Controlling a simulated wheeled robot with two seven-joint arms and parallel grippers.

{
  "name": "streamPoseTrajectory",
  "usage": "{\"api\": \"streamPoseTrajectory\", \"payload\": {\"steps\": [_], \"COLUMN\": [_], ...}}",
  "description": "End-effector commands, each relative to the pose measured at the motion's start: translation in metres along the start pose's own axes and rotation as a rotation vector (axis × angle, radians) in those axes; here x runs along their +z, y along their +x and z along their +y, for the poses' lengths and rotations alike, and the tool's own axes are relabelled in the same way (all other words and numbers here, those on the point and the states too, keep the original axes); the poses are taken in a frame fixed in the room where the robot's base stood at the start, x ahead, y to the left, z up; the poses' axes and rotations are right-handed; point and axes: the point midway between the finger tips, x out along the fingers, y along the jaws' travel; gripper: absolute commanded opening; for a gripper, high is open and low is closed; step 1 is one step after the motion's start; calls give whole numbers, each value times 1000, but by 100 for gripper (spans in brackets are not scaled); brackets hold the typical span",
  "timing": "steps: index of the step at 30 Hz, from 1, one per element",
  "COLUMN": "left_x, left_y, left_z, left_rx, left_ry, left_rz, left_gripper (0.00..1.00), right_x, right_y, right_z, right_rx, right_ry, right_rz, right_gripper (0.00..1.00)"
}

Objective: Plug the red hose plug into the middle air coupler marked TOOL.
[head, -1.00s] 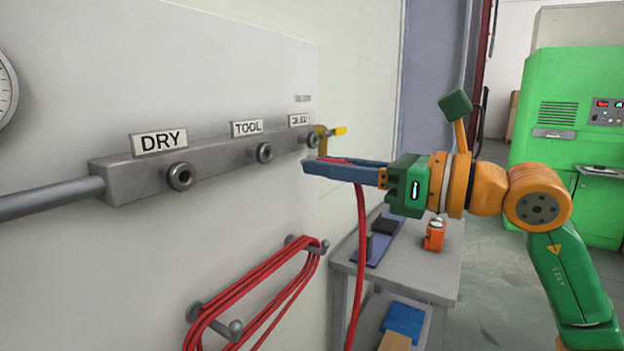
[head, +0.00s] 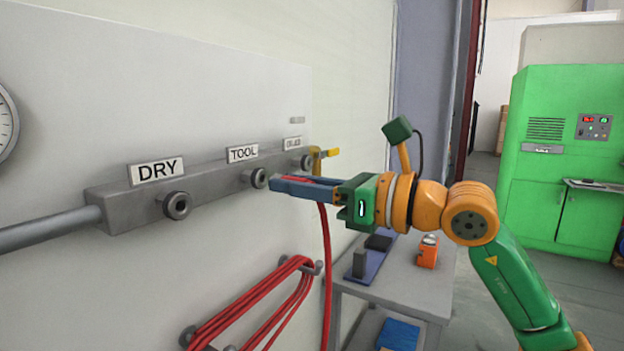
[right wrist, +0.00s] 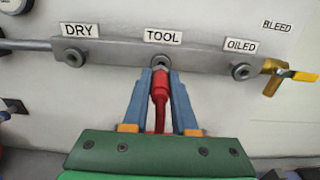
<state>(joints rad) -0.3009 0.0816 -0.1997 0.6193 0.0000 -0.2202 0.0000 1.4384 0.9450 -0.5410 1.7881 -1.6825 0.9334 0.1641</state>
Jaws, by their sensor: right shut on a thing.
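The middle coupler marked TOOL (head: 258,178) sits on the grey manifold between the DRY coupler (head: 176,205) and the OILED coupler (head: 306,161). My right gripper (head: 275,186) is shut on the red hose plug (right wrist: 160,84), close in front of the TOOL coupler. In the right wrist view the plug points at the TOOL coupler (right wrist: 160,63), lined up with it from side to side. Whether the plug's tip touches or enters the coupler I cannot tell. The red hose (head: 325,260) hangs down from the gripper. My left gripper is not in view.
A brass valve with a yellow handle (head: 325,153) is at the manifold's right end. Coiled red hose (head: 250,310) hangs on wall pegs below. A grey cart (head: 405,292) carries an orange item (head: 428,252). A green cabinet (head: 560,150) stands at the right.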

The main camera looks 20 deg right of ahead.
Motion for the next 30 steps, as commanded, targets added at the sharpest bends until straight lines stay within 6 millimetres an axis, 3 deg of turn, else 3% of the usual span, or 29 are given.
{"api": "streamPoseTrajectory", "payload": {"steps": [7,30], "left_x": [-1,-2], "left_y": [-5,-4], "left_z": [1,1], "left_rx": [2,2], "left_ry": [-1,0], "left_rz": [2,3], "left_gripper": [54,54], "right_x": [0,0], "right_y": [11,12], "right_z": [0,1], "right_rx": [0,-1], "right_ry": [-1,-2], "right_rz": [1,1], "right_gripper": [0,0]}}
